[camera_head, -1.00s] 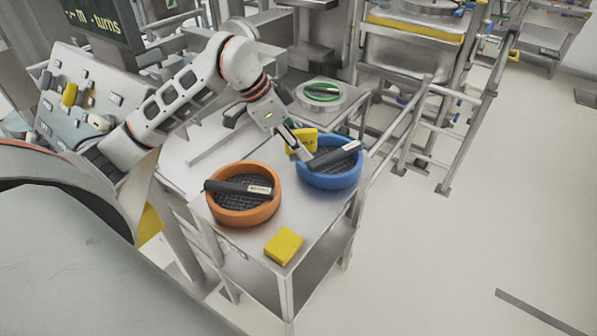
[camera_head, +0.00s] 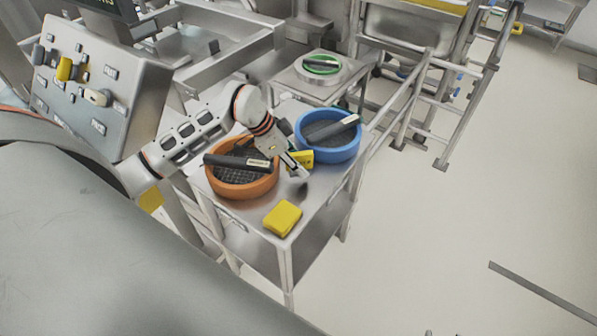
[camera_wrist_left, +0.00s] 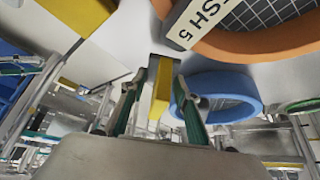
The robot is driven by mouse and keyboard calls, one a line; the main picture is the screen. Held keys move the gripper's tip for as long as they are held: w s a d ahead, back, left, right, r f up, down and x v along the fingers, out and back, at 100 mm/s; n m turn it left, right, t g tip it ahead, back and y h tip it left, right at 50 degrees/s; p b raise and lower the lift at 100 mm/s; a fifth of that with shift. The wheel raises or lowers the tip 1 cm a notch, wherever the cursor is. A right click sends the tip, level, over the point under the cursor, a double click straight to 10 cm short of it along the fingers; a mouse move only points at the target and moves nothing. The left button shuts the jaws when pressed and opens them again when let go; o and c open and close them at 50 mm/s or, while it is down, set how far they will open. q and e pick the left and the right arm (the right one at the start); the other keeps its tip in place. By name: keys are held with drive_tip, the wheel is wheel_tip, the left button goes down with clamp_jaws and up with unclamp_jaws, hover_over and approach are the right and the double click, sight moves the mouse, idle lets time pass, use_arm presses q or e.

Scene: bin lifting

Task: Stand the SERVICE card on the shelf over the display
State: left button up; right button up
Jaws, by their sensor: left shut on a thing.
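My left gripper (camera_head: 297,167) is shut on a yellow card (camera_head: 304,157), between the orange and blue bins and above the metal table. In the left wrist view the yellow card (camera_wrist_left: 161,88) stands edge-on between the two green-sided fingers. Its lettering is too small to read. Only the lower edge of the dark display (camera_head: 112,8) shows at the top left of the head view. The shelf over it is out of view. My right gripper is not in view.
The orange bin (camera_head: 215,190) and blue bin (camera_head: 345,153) each carry a black labelled bar. A yellow block (camera_head: 283,218) lies at the table's front. A button panel (camera_head: 118,75) stands left. A green-ringed container (camera_head: 322,75) sits behind.

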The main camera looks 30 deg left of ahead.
use_arm(q)
drive_tip(key=shift+f, duration=1.95)
drive_tip(key=shift+f, duration=0.15)
drive_tip(key=o, duration=1.1)
